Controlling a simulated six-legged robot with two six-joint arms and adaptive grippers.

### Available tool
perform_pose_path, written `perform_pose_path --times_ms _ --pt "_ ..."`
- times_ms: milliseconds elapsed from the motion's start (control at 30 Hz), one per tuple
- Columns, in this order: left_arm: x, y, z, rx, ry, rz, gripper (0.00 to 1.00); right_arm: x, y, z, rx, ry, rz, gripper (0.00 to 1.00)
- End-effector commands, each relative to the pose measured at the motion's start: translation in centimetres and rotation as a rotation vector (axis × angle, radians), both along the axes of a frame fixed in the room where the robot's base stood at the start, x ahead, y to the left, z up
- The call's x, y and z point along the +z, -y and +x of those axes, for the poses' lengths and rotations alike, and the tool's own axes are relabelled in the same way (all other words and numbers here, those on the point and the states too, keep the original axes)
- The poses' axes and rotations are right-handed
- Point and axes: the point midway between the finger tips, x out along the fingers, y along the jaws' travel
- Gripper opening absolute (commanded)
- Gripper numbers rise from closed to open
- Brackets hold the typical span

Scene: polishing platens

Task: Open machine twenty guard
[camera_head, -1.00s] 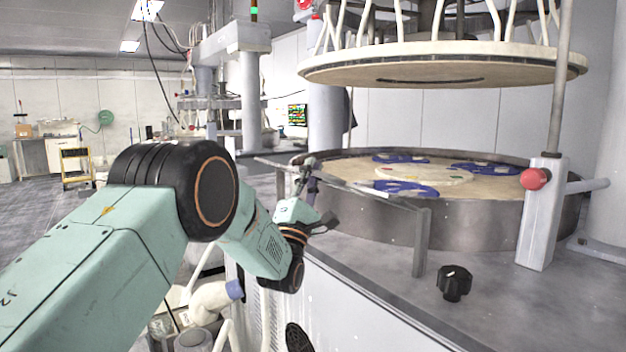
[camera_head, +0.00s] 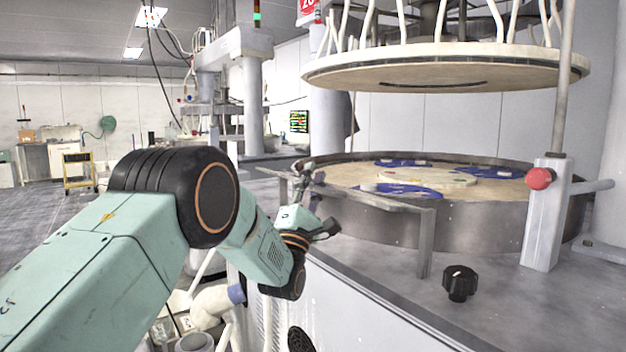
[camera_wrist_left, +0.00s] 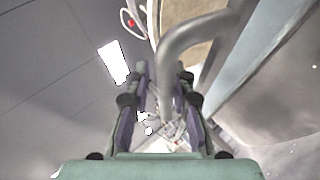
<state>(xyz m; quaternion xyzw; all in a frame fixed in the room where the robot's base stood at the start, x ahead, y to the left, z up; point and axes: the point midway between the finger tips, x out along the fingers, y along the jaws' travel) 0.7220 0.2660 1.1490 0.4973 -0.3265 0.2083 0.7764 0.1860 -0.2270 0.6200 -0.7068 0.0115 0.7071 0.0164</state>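The guard (camera_head: 426,240) is a low grey rail on posts along the front of the round polishing platen (camera_head: 480,225). A red sign reading 20 (camera_head: 308,5) hangs at the top. My left gripper (camera_head: 304,170) is at the guard's left end, in front of the platen rim. In the left wrist view, a bent grey tube (camera_wrist_left: 185,40), seemingly the guard's handle, runs down between the two fingers of the left gripper (camera_wrist_left: 162,100). The fingers stand apart, with a gap beside the tube on the left. Contact on the right cannot be told. My right gripper is not in view.
A large upper plate (camera_head: 450,68) hangs above the platen. A white post with a red knob (camera_head: 540,178) and a black knob (camera_head: 460,282) stand on the machine top to the right. Pipes (camera_head: 215,300) are low at the left. Open floor (camera_head: 45,215) lies further left.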

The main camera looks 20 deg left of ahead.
Motion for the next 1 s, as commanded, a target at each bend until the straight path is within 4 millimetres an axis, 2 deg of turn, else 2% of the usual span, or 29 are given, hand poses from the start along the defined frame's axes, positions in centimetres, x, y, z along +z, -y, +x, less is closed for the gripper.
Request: perform_pose_path --times_ms 133,533,667,1000 --pt "0.2 0.0 0.0 0.000 0.004 0.000 0.36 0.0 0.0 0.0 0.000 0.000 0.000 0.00" --pt "-0.3 0.0 -0.4 -0.001 0.003 0.001 0.36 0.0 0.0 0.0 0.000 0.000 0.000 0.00" --pt "-1.7 0.0 -1.8 0.000 0.001 0.000 0.36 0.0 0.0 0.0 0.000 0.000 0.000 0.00" --pt "-6.8 -0.1 -6.5 0.002 -0.003 -0.001 0.36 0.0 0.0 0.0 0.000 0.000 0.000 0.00"
